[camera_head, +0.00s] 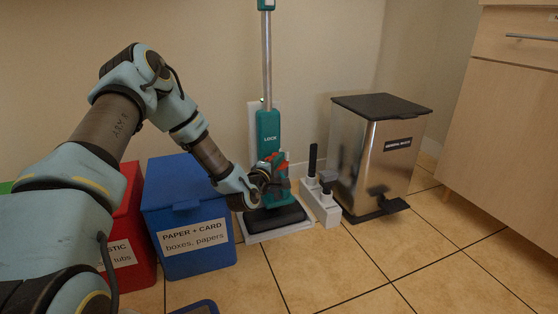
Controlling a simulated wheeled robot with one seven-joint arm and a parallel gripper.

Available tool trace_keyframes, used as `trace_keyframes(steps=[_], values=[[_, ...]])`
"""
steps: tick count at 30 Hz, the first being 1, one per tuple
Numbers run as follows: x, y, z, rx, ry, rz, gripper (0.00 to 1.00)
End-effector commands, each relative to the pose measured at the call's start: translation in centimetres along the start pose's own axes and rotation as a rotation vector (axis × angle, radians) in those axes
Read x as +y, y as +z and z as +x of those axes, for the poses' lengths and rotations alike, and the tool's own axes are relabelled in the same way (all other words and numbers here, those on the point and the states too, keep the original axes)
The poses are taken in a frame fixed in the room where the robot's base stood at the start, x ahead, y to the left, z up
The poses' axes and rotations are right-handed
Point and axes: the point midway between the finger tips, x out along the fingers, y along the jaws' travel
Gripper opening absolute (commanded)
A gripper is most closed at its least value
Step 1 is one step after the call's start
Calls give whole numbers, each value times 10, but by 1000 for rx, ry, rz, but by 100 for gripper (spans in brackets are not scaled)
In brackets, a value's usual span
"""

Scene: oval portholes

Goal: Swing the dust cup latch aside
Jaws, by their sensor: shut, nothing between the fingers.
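A teal upright stick vacuum (268,130) with a grey metal tube stands against the wall on a light base, its dark floor head (274,220) at the bottom. My gripper (272,186) is at the lower front of the vacuum and hides part of the dust cup area. Its fingers are small and dark here; it is shut and holds nothing. I cannot tell whether it touches the vacuum.
A blue paper bin (187,205) and a red bin (133,230) stand left of the vacuum. A white holder with dark attachments (322,203) and a steel pedal bin (376,150) stand right. A wooden cabinet (510,130) is far right. The tiled floor in front is mostly clear.

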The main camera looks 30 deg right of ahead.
Motion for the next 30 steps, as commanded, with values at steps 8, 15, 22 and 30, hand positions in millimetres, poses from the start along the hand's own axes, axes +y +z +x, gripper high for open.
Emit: trace_keyframes(steps=[8,15,22,30], values=[[0,5,2,51,0,-1,0],[1,10,4,90,0,-1,0],[1,20,9,191,-2,-3,0],[1,38,25,428,-1,-3,0]])
